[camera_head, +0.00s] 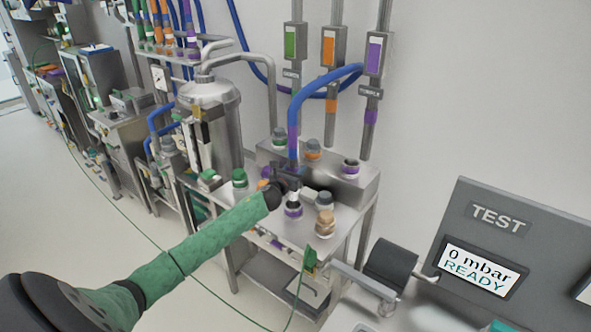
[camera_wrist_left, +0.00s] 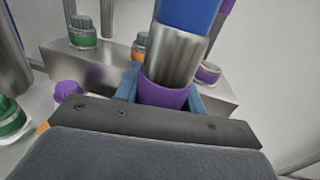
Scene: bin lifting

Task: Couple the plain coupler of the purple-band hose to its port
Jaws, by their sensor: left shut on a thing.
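The blue hose (camera_head: 325,80) arches down to a purple band (camera_head: 293,142) above my left gripper (camera_head: 287,182). My left gripper is shut on the hose end. In the left wrist view the blue hose (camera_wrist_left: 188,12), a steel sleeve (camera_wrist_left: 172,58) and a purple ring (camera_wrist_left: 163,94) rise from the jaws. The coupler's lower end is hidden in the wrist view. A purple-ringed fitting (camera_head: 293,210) shows just below the gripper; I cannot tell whether they touch. A purple-ringed port (camera_head: 350,169) is on the steel block to the right, also in the wrist view (camera_wrist_left: 208,74). My right gripper is not in view.
Green (camera_head: 279,138) and orange (camera_head: 312,150) ringed ports share the steel block. A TEST panel (camera_head: 497,220) reading "0 mbar READY" is at right.

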